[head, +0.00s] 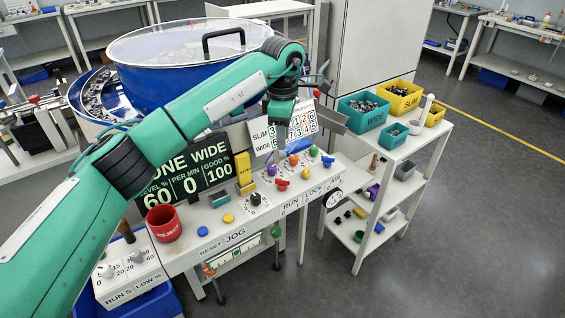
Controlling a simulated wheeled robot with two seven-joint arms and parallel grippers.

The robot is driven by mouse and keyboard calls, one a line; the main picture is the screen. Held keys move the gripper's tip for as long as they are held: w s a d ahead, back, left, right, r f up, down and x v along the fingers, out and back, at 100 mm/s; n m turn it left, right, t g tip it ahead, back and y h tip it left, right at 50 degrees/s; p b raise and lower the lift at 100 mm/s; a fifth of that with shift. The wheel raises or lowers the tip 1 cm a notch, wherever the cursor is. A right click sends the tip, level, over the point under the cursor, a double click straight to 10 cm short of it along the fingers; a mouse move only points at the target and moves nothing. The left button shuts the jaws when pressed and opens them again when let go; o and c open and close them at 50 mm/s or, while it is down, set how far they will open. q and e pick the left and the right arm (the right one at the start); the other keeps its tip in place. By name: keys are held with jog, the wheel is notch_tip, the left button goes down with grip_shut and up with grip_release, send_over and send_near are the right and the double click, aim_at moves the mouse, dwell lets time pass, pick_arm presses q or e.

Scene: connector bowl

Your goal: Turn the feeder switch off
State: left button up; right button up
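A white control panel (252,226) stands in front of the blue bowl feeder (170,82). It carries a black dial (256,199), red (282,185) and blue (328,161) lever-like switches, and several coloured buttons, with RESET, JOG, RUN, LOCK and AIR printed along the front edge. No label reading "feeder" is legible, so I cannot tell which control is the feeder switch. My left gripper (279,140) hangs over the back of the panel, pointing down, above the controls and apart from the dial. Its fingertips are small and dark, and their opening is unclear. My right gripper is out of view.
A display (190,172) reads 60, 0 and 100. A red REJECT cup (163,224) stands at the panel's left. A white shelf cart (399,152) with green (363,112) and yellow (402,98) bins stands right. Open floor lies at the lower right.

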aim_at(282, 180)
pick_arm(q)
jog(key=f, duration=0.4)
jog(key=f+p, duration=0.1)
jog(key=f, duration=0.3)
jog(key=f+p, duration=0.1)
jog(key=f, duration=0.3)
jog(key=shift+s+a+f, duration=0.1)
jog(key=shift+s+f, duration=0.15)
jog(key=shift+f, duration=0.35)
grip_shut()
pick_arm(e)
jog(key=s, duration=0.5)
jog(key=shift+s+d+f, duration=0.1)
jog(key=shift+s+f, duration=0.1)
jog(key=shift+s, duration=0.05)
